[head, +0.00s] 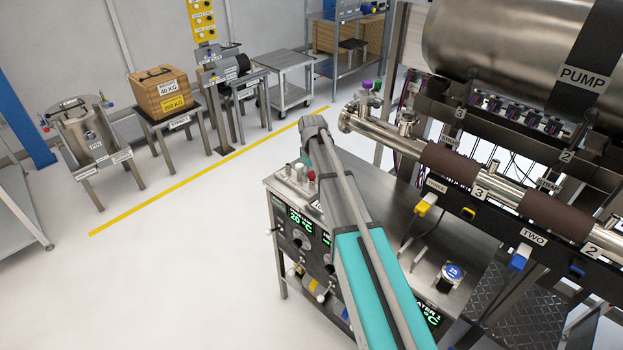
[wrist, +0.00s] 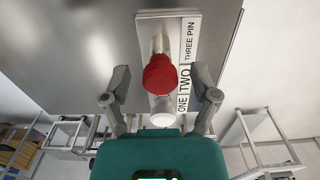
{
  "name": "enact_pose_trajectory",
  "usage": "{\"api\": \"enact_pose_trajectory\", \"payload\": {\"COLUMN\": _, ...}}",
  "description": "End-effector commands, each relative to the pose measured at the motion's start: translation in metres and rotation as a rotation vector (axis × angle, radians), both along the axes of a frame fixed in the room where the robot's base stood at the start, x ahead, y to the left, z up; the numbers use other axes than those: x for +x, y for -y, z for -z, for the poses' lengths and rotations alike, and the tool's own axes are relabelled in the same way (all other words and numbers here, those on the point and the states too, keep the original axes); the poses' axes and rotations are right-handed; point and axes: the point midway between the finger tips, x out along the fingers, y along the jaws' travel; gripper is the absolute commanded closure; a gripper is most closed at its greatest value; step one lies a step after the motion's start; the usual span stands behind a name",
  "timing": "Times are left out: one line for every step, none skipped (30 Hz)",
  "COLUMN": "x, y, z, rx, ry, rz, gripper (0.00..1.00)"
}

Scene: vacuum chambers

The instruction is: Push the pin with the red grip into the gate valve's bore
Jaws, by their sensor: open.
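The pin with the red grip (wrist: 160,73) stands in a small labelled rack (wrist: 189,40) in the wrist view. In the head view its red grip (head: 311,176) shows on the bench top, just left of my arm. My gripper (wrist: 160,82) is open, with one finger on each side of the red grip and a gap visible on both sides. The pin's shaft is largely hidden under the grip.
A white-topped pin (wrist: 162,118) stands beside the red one, close to my gripper body. The steel bench (head: 380,190) carries the rack and a round blue-topped part (head: 450,275). A steel beam pipe (head: 385,135) runs behind it.

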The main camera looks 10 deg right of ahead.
Motion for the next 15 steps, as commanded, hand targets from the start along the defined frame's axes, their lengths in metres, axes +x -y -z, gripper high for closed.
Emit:
{"api": "enact_pose_trajectory", "payload": {"x": 0.0001, "y": -0.0001, "z": 0.0, "rx": 0.0, "ry": 0.0, "rz": 0.0, "gripper": 0.23}}
{"api": "enact_pose_trajectory", "payload": {"x": 0.0, "y": 0.0, "z": 0.0, "rx": 0.0, "ry": 0.0, "rz": 0.0, "gripper": 0.23}}
{"api": "enact_pose_trajectory", "payload": {"x": -0.0001, "y": -0.0002, "z": 0.0, "rx": 0.0, "ry": 0.0, "rz": 0.0, "gripper": 0.23}}
{"api": "enact_pose_trajectory", "payload": {"x": -0.0001, "y": -0.0002, "z": 0.0, "rx": 0.0, "ry": 0.0, "rz": 0.0, "gripper": 0.23}}
{"api": "enact_pose_trajectory", "payload": {"x": -0.0001, "y": -0.0002, "z": 0.0, "rx": 0.0, "ry": 0.0, "rz": 0.0, "gripper": 0.23}}
{"api": "enact_pose_trajectory", "payload": {"x": -0.0001, "y": -0.0002, "z": 0.0, "rx": 0.0, "ry": 0.0, "rz": 0.0, "gripper": 0.23}}
{"api": "enact_pose_trajectory", "payload": {"x": -0.0001, "y": -0.0002, "z": 0.0, "rx": 0.0, "ry": 0.0, "rz": 0.0, "gripper": 0.23}}
{"api": "enact_pose_trajectory", "payload": {"x": -0.0001, "y": -0.0002, "z": 0.0, "rx": 0.0, "ry": 0.0, "rz": 0.0, "gripper": 0.25}}
{"api": "enact_pose_trajectory", "payload": {"x": -0.0001, "y": -0.0002, "z": 0.0, "rx": 0.0, "ry": 0.0, "rz": 0.0, "gripper": 0.32}}
{"api": "enact_pose_trajectory", "payload": {"x": -0.0001, "y": -0.0002, "z": 0.0, "rx": 0.0, "ry": 0.0, "rz": 0.0, "gripper": 0.38}}
{"api": "enact_pose_trajectory", "payload": {"x": -0.0001, "y": -0.0002, "z": 0.0, "rx": 0.0, "ry": 0.0, "rz": 0.0, "gripper": 0.43}}
{"api": "enact_pose_trajectory", "payload": {"x": -0.0001, "y": -0.0002, "z": 0.0, "rx": 0.0, "ry": 0.0, "rz": 0.0, "gripper": 0.51}}
{"api": "enact_pose_trajectory", "payload": {"x": -0.0001, "y": -0.0002, "z": 0.0, "rx": 0.0, "ry": 0.0, "rz": 0.0, "gripper": 0.56}}
{"api": "enact_pose_trajectory", "payload": {"x": -0.0001, "y": -0.0002, "z": 0.0, "rx": 0.0, "ry": 0.0, "rz": 0.0, "gripper": 0.62}}
{"api": "enact_pose_trajectory", "payload": {"x": -0.0001, "y": -0.0002, "z": 0.0, "rx": 0.0, "ry": 0.0, "rz": 0.0, "gripper": 0.69}}
